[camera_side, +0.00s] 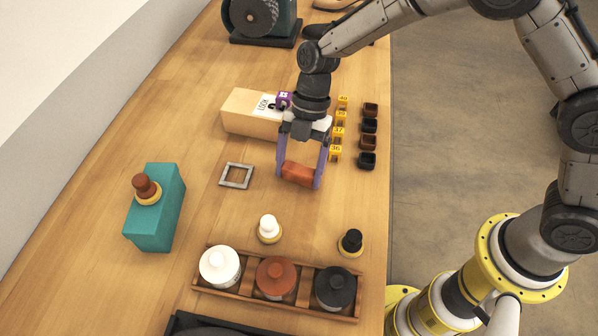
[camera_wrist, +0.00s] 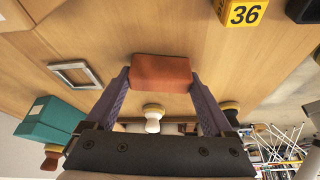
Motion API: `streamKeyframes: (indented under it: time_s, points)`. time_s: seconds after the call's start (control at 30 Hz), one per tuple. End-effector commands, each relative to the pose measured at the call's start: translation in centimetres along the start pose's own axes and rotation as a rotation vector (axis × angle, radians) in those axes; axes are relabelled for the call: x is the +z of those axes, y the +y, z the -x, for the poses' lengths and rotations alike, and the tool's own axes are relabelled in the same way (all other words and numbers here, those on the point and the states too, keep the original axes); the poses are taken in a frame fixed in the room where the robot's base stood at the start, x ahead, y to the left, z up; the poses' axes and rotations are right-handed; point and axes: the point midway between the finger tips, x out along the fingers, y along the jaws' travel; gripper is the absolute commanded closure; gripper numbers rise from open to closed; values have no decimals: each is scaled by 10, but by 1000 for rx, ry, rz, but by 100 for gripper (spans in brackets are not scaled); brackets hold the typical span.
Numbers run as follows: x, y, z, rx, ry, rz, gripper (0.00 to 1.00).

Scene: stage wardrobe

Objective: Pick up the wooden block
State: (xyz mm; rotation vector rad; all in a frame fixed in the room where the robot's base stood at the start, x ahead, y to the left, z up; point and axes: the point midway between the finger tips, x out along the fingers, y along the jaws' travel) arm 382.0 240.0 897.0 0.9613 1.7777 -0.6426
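The wooden block (camera_side: 298,173) is a small reddish-brown, rounded brick. It shows in the wrist view (camera_wrist: 161,72) between my fingertips. My gripper (camera_side: 299,180) points down at the table with its two purple fingers at the block's two ends. In the wrist view, my gripper (camera_wrist: 161,80) has both fingertips against the ends, with no clear gap. I cannot tell whether the block touches the table or is slightly above it.
A pale box (camera_side: 245,112) stands behind my gripper, with yellow number cubes (camera_side: 336,153) to the right. A square metal frame (camera_side: 237,175) and teal box (camera_side: 156,215) lie left. A jar rack (camera_side: 210,291) and two small brushes stand in front.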

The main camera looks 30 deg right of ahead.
Motion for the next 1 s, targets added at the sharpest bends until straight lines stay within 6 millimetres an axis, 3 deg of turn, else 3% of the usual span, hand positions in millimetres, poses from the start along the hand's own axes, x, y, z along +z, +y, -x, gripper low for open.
streamKeyframes:
  time_s: [0.1, 0.4, 0.67, 1.0]
  points:
    - [0, 0, 0, 1, 0, 0, 66]
    - [-1, 0, 4, 2, 0, 1, 67]
    - [-12, 1, 30, 5, -2, 3, 67]
    - [-39, -65, 91, 3, -1, 0, 67]
